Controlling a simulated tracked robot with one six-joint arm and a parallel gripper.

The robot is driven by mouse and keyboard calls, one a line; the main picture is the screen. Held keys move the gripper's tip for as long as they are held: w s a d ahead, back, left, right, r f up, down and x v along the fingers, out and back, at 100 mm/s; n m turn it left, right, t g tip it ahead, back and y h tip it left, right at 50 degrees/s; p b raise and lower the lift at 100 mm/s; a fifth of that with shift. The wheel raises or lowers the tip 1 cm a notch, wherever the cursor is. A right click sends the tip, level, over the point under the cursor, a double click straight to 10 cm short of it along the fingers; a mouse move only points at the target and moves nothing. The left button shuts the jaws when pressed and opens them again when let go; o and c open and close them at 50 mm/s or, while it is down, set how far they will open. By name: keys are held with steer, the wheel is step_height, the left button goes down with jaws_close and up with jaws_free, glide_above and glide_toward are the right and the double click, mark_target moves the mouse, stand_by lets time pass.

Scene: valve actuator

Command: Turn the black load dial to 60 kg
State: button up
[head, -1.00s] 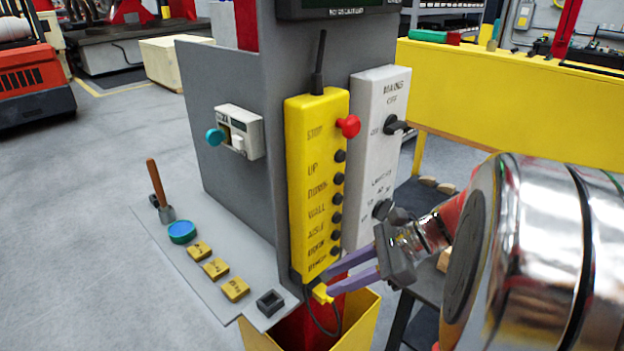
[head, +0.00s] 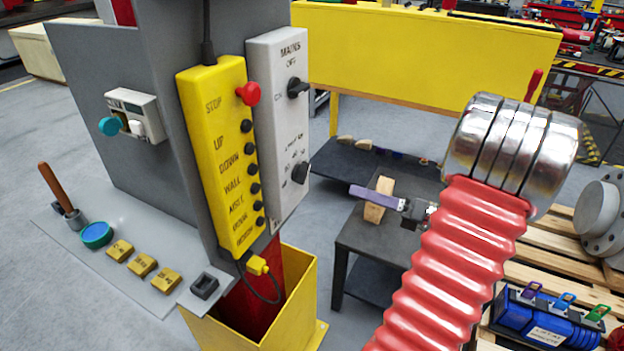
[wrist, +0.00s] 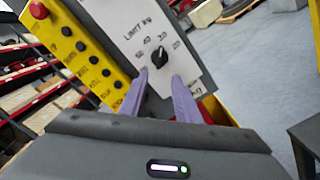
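The black load dial (head: 300,172) is low on the light grey mains panel (head: 287,75), under the "LIMIT KG" lettering. In the wrist view the dial (wrist: 159,60) has numbers in an arc above it; its exact setting is hard to read. My gripper (head: 354,191) is to the right of the panel in the head view, its purple fingers pointing left, apart from the dial. In the wrist view my gripper (wrist: 160,76) is open and empty, with its two fingertips spread below the dial, one on each side.
A yellow push-button box (head: 217,150) with a red stop knob (head: 248,93) adjoins the panel's left side. A black mains switch (head: 297,88) is above the dial. A dark table (head: 375,240) with a wooden piece (head: 379,200) stands behind my gripper.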

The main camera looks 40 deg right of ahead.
mark_target(306, 177)
steer(key=shift+w, duration=0.1)
steer(key=x, duration=1.3)
steer(key=shift+w+a, duration=0.1)
steer(key=shift+w, duration=0.25)
jaws_close()
steer(key=shift+a+f, duration=0.1)
steer(key=shift+a, duration=0.05)
